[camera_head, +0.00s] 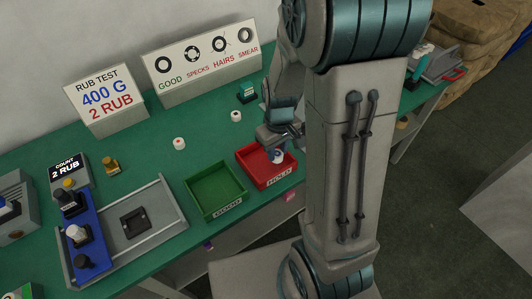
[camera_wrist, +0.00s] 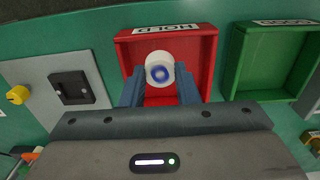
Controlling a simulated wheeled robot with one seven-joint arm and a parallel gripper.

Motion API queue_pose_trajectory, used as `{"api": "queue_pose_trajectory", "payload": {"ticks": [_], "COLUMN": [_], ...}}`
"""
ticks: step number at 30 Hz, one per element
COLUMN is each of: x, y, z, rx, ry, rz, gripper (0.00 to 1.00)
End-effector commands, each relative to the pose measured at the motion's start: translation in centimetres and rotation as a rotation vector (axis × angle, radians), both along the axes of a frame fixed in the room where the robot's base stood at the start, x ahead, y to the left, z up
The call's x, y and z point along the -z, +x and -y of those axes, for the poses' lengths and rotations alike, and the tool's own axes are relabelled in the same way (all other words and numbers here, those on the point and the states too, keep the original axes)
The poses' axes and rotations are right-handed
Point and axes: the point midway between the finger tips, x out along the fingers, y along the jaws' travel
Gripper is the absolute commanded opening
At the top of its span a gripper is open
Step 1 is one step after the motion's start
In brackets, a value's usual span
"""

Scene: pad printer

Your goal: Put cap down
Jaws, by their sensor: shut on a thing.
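A white cap (camera_wrist: 160,68) with a blue ring printed on its top sits between the two fingers of my gripper (camera_wrist: 160,86) in the wrist view. The fingers are shut on it. In the head view the cap (camera_head: 276,156) shows at my gripper (camera_head: 278,148), over the red HOLD tray (camera_head: 253,154). The red tray also shows in the wrist view (camera_wrist: 207,70), around and under the cap. I cannot tell whether the cap touches the tray floor.
The green GOOD tray (camera_head: 196,203) stands beside the red one and looks empty. Two white caps stand on the green table, one nearer (camera_head: 179,143) and one farther (camera_head: 236,116). A grey slide fixture (camera_head: 160,205) is at the left. Signs stand at the back.

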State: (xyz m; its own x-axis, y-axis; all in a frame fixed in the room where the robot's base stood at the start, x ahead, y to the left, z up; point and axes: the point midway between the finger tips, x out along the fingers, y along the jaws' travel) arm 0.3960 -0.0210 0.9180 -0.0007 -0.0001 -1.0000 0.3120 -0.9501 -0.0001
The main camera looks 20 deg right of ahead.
Motion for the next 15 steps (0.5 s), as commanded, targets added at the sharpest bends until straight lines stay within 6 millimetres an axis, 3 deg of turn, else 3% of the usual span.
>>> {"api": "queue_pose_trajectory", "payload": {"ticks": [7,15], "x": [2.0,3.6], "y": [3.0,3.7], "z": [-1.7,-2.1], "rx": [0.002,0.004], "ry": [0.000,0.000], "rz": [-0.001,-0.003], "gripper": [0.00,0.00]}}
